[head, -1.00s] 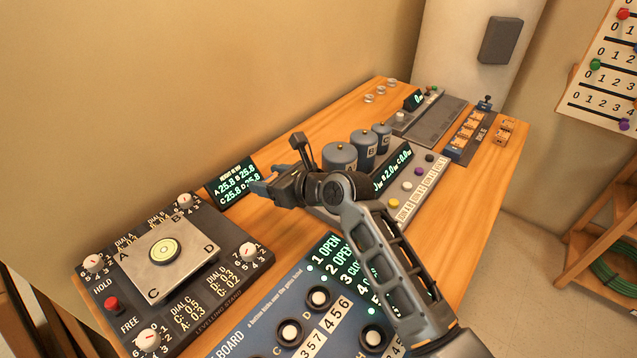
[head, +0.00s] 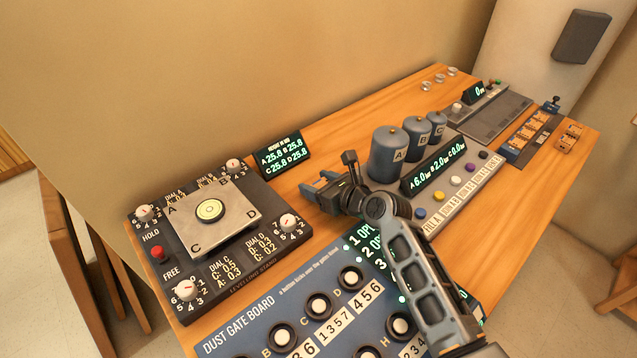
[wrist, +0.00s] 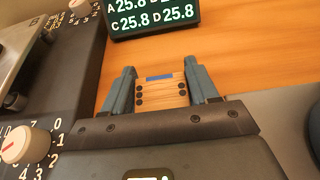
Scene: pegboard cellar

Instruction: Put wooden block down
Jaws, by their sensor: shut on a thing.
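My gripper (head: 318,188) is above the wooden bench, between the levelling stand and the grey tanks. In the wrist view its two blue fingers (wrist: 160,92) are shut on a small wooden block (wrist: 163,94). The block has dark dots down both sides and a blue stripe at its far end. In the head view I cannot make the block out between the fingers. The picture does not show clearly whether the block touches the bench.
The levelling stand (head: 262,246) is left, with a height readout (head: 282,153) behind. Grey tanks (head: 389,152) stand right of my gripper; the dust gate board (head: 245,329) lies in front. Several wooden blocks sit in a blue rack (head: 513,151) at far right, another (head: 571,137) beside it.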

